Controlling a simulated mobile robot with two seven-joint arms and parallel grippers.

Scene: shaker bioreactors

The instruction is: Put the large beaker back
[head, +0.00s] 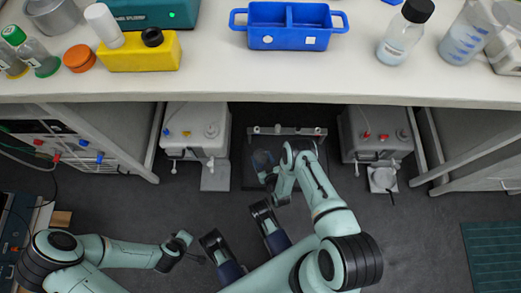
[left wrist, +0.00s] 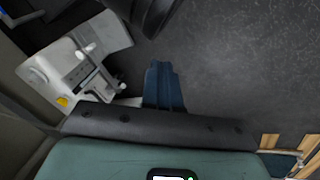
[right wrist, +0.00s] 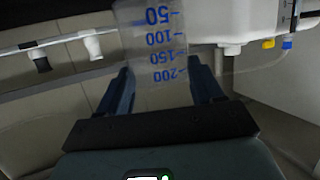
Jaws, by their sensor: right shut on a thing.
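The large beaker (head: 262,158) is clear, with blue volume marks. In the head view it is low under the table, over a dark platform (head: 250,182) in the middle bay; whether it touches the platform I cannot tell. My right gripper (head: 271,177) is shut on it. In the right wrist view the beaker (right wrist: 153,45) is between the two blue fingers, its marks facing the camera. My left gripper (head: 198,259) is low at the left, away from the beaker. Its blue fingers (left wrist: 164,82) look closed together with nothing between them.
A white machine stands left (head: 198,128) and another right (head: 376,135) of the middle bay. A bar with clamps (head: 287,130) runs behind the beaker. The table (head: 300,88) overhangs; another marked beaker (head: 467,40), a bottle (head: 402,38) and a blue tray (head: 338,22) are on top.

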